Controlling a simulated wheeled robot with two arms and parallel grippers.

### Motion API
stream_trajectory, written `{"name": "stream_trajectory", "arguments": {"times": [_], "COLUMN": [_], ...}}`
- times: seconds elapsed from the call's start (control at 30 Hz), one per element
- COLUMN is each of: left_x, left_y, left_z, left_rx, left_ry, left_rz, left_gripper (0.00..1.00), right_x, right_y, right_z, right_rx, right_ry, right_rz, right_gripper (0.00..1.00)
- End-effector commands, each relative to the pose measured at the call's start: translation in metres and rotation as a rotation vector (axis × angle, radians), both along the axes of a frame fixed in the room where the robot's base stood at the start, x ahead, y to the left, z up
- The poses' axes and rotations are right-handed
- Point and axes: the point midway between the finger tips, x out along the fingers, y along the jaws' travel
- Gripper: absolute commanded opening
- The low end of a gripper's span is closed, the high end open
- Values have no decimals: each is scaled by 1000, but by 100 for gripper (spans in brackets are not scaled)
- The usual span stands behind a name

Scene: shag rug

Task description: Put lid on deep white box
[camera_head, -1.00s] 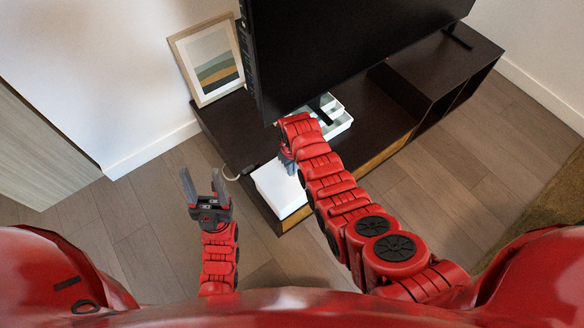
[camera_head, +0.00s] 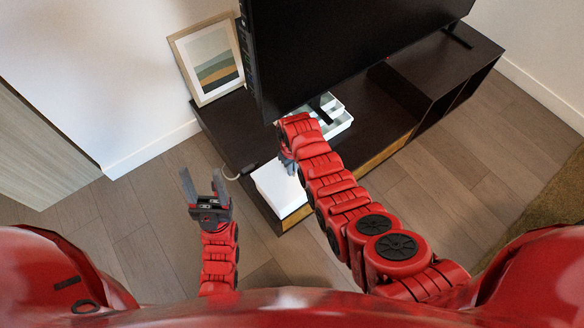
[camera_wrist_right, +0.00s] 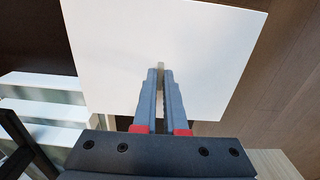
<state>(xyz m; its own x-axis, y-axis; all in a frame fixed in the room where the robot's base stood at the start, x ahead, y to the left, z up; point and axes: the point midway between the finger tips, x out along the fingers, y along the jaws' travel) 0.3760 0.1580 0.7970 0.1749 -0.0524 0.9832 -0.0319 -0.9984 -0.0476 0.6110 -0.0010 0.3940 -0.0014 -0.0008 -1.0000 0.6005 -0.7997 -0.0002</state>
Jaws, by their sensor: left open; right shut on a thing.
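A flat white square panel, which looks like the lid (camera_wrist_right: 110,50), fills the top of the right wrist view. In the head view the white lid (camera_head: 279,192) shows at the stand's front left. My right gripper (camera_wrist_right: 160,78) is shut on a small upright grey handle at the lid's middle; in the head view the gripper (camera_head: 288,166) is partly hidden by my arm. I cannot tell whether the lid rests on a box. White open boxes (camera_head: 340,122) stand behind my right arm, partly hidden. My left gripper (camera_head: 206,188) is open and empty, left of the stand.
A dark TV stand (camera_head: 240,130) carries a large black television (camera_head: 340,45) and a framed picture (camera_head: 207,60). The white boxes also show at the left of the right wrist view (camera_wrist_right: 45,110). The wooden floor (camera_head: 130,225) around my left gripper is clear.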

Motion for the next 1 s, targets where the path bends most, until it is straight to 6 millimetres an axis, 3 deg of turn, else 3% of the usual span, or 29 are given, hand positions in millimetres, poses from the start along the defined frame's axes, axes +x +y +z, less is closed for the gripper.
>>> {"name": "stream_trajectory", "arguments": {"times": [0.9, 0.93, 1.0], "left_x": [0, 0, 0], "left_y": [0, 0, 0], "left_z": [-21, -20, -20], "left_rx": [0, 0, 0], "left_ry": [0, 0, 0], "left_rz": [0, 0, 0], "left_gripper": [56, 56, 56], "right_x": [0, 0, 0], "right_y": [0, 0, 0], "right_z": [-24, -23, -23], "right_rx": [0, 0, 0], "right_ry": [0, 0, 0], "right_rz": [0, 0, 0], "right_gripper": [0, 14, 27]}}
